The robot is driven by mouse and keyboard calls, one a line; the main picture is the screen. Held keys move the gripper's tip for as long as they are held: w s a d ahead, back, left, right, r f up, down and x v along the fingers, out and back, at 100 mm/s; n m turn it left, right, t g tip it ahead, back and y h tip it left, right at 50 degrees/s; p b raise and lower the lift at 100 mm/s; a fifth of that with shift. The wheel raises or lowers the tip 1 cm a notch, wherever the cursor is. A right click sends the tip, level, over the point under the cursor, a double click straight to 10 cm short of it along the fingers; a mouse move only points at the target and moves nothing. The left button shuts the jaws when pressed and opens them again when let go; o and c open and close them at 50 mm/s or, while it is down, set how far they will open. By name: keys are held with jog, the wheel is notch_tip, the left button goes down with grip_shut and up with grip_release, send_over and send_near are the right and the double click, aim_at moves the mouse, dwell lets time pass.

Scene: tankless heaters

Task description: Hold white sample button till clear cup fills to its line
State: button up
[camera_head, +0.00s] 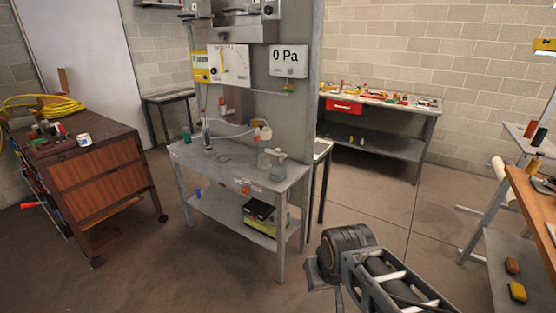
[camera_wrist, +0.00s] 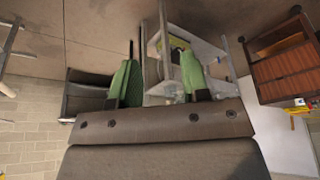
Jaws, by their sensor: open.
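A grey steel bench (camera_head: 185,155) stands at a panel in the middle of the head view. A small clear vessel (camera_head: 264,160), possibly the clear cup, stands on its right part, beside a pale fitting (camera_head: 278,160). Its fill line and level are too small to see. Small white and red parts (camera_head: 246,187) sit on the bench's front edge; I cannot tell whether one is the white sample button. My gripper (camera_wrist: 158,72) is open and empty in the wrist view, its green-padded fingers apart. The bench shows upside down beyond them. My arm is well short of the bench.
A wooden wheeled cabinet (camera_head: 95,175) with yellow cable stands left. A long workbench (camera_head: 378,110) is behind, and a wooden-topped table (camera_head: 535,205) at right. Floor before the bench is clear.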

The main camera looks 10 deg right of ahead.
grip_shut()
dwell(1.6)
